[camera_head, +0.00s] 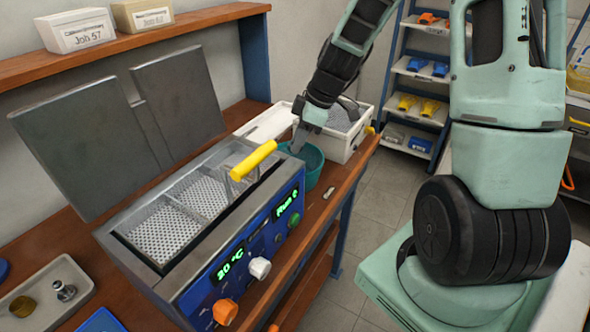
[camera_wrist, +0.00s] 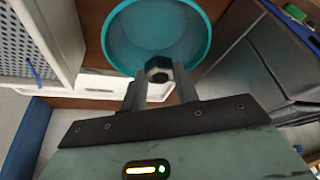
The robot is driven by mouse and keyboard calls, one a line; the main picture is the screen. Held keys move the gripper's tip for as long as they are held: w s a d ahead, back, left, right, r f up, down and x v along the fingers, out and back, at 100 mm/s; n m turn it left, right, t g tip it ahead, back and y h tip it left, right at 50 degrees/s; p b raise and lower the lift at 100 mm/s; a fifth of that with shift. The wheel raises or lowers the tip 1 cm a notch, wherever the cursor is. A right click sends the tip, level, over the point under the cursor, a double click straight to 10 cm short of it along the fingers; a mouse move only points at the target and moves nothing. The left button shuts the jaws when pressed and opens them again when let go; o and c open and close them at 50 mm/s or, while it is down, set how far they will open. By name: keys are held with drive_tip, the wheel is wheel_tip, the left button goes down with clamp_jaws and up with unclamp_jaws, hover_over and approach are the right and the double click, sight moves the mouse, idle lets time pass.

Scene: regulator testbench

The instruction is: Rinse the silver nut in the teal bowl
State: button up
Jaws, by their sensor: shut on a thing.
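My gripper (camera_head: 297,143) points down at the teal bowl (camera_head: 313,172), which stands on the wooden bench. In the wrist view, my gripper (camera_wrist: 159,80) is shut on the silver nut (camera_wrist: 158,70), a dark-holed metal piece between the fingertips. The nut shows against the near rim of the teal bowl (camera_wrist: 190,38). Its height relative to the rim is hard to tell. The bowl's inside looks plain teal; I cannot make out any liquid. In the head view the nut is hidden by the fingers.
A blue cleaning bath (camera_head: 240,262) with perforated baskets and a yellow handle (camera_head: 253,160) stands left of the bowl. A white box (camera_head: 345,147) of grey granules is behind it. A tray (camera_head: 75,272) holds a silver fitting (camera_head: 65,291) and a brass piece (camera_head: 22,306).

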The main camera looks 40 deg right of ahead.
drive_tip(key=shift+r+p, duration=1.3)
drive_tip(key=shift+r, duration=0.75)
